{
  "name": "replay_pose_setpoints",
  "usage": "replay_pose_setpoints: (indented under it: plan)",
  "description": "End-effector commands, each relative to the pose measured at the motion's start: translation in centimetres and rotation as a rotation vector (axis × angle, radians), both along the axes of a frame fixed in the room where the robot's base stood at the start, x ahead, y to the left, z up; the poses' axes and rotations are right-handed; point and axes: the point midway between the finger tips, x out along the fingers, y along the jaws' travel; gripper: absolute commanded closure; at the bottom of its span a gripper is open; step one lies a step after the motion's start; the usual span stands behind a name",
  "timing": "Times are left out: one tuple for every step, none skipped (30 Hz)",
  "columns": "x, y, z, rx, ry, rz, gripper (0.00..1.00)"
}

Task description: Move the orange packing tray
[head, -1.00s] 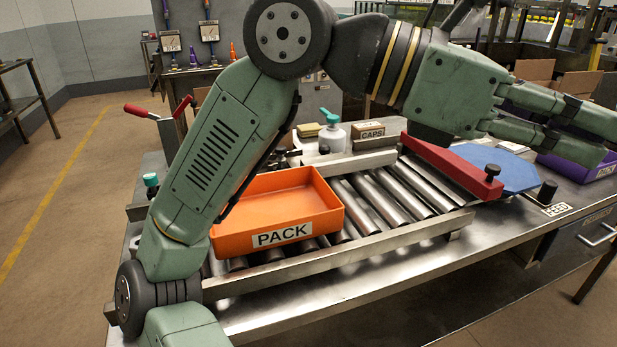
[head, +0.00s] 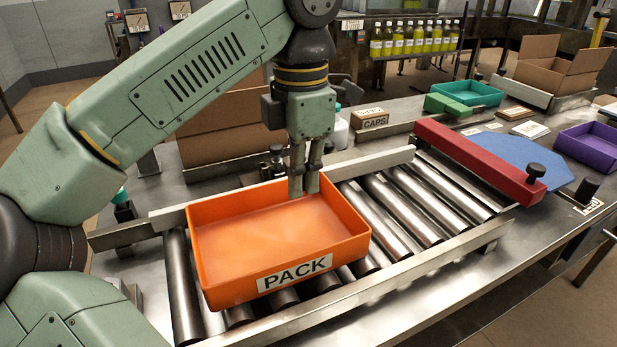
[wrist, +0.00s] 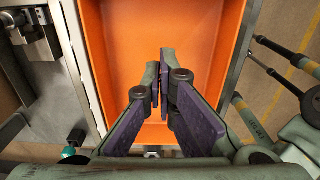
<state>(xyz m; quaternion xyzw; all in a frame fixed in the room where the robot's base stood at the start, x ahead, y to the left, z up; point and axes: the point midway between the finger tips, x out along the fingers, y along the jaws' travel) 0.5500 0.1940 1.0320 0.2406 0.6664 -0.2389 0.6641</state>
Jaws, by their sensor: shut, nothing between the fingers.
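The orange packing tray (head: 218,288) is empty, carries a PACK label on its front wall, and sits on the metal rollers between two side rails. In the wrist view the orange tray (wrist: 190,30) fills the middle. My gripper (head: 304,192) points straight down at the tray's far right part, with its fingers together and nothing between them. The fingertips appear at or just inside the far wall; I cannot tell whether they touch it. My gripper also shows in the wrist view (wrist: 160,70), its fingers over the tray.
A red bar (head: 470,158) with a black knob crosses the rollers right of the tray, beside a blue octagonal plate (head: 530,160). Bare rollers (head: 385,205) lie between tray and bar. A CAPS box (head: 370,118), a cardboard box (head: 225,130) and a purple tray (head: 590,145) stand around.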

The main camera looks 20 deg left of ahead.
Motion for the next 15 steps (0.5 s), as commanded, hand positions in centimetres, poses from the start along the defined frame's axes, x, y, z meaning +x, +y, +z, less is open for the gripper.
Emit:
replay_pose_setpoints:
  plan:
    - [0.0, -0.1, -1.0, -0.005, 0.0, -0.003, 1.0]
    - [0.0, -0.1, -1.6, -0.006, 0.001, -0.005, 1.0]
    - [0.0, -0.1, -2.4, -0.006, 0.001, -0.005, 1.0]
    - [0.0, -0.2, -3.1, -0.006, 0.0, -0.006, 1.0]
    - [0.0, -0.1, -3.7, -0.006, 0.0, -0.005, 1.0]
    - [0.0, -0.1, -4.5, -0.007, 0.001, -0.006, 1.0]
    - [0.0, -0.1, -5.1, -0.007, -0.001, -0.005, 1.0]
    - [0.0, -0.2, -5.7, -0.007, -0.001, -0.006, 1.0]
    - [0.0, -0.1, -6.5, -0.007, -0.001, -0.004, 1.0]
    - [0.0, -0.1, -7.1, -0.007, -0.001, -0.004, 1.0]
    - [0.0, -0.1, -7.6, -0.007, -0.001, -0.004, 1.0]
    - [0.1, -0.3, -8.1, -0.006, -0.001, -0.006, 1.0]
    - [0.8, -0.8, -7.6, -0.005, -0.003, -0.008, 1.0]
    - [1.2, -1.2, -7.6, -0.004, -0.003, -0.008, 1.0]
    - [1.6, -1.5, -7.6, -0.004, -0.003, -0.008, 1.0]
